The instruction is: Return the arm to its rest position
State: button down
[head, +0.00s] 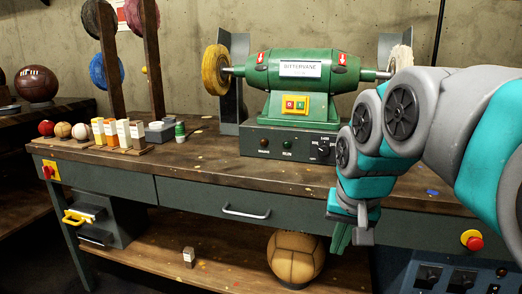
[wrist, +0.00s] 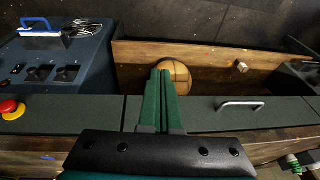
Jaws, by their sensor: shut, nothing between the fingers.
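My gripper (head: 341,236) hangs at the end of my grey and teal arm, in front of the workbench's drawer front. It points down and its green fingers are together with nothing between them. In the wrist view my gripper (wrist: 163,75) reaches up the picture, its fingertips overlapping the view of a tan leather ball (wrist: 180,75). That ball (head: 295,257) rests on the lower shelf of the bench, left of and below my gripper in the head view. Part of the ball's top is hidden behind the drawer front in the head view.
The workbench (head: 210,170) carries a green bench grinder (head: 300,72) with a yellow wheel. Small balls and blocks stand at the bench's left end. A red button (head: 474,243) and a dark blue control box (head: 440,275) are at the right. A small block (head: 188,257) sits on the shelf.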

jog(key=s+f+n+g, duration=0.1)
jog(key=s+f+g, duration=0.1)
jog(key=s+f, duration=0.6)
jog(key=s+f+n+g, duration=0.2)
jog(key=s+f, duration=0.6)
jog(key=s, duration=0.6)
jog(key=shift+s+d+f+g, duration=0.2)
jog(key=shift+s+f+g, duration=0.2)
jog(key=shift+g, duration=0.1)
